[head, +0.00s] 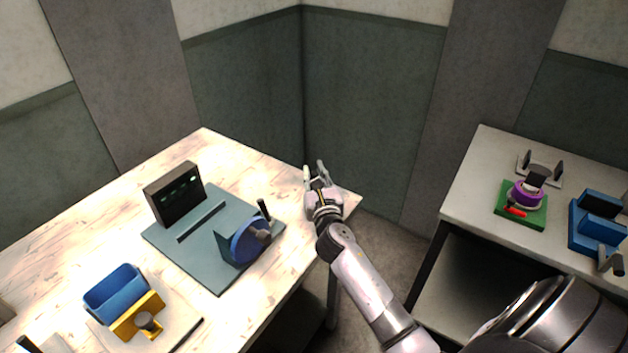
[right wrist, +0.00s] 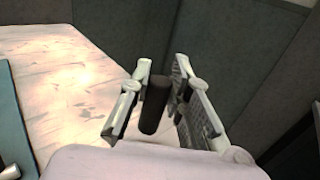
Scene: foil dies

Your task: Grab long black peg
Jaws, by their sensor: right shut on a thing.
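The long black peg (right wrist: 155,104) shows in the right wrist view as a dark cylinder between the two fingers of my right gripper (right wrist: 163,72). The peg stands roughly along the fingers, and the gripper is shut on it. In the head view, my right gripper (head: 315,174) is at the far right corner of the light wooden table (head: 70,232); the peg cannot be made out there. My left gripper is not in view.
A teal plate (head: 190,255) holds a dark box (head: 175,194) and a blue wheel (head: 245,240) with a black handle. A blue bin (head: 115,293) and yellow block (head: 137,318) are nearby. A white side table (head: 468,205) stands right, past a gap.

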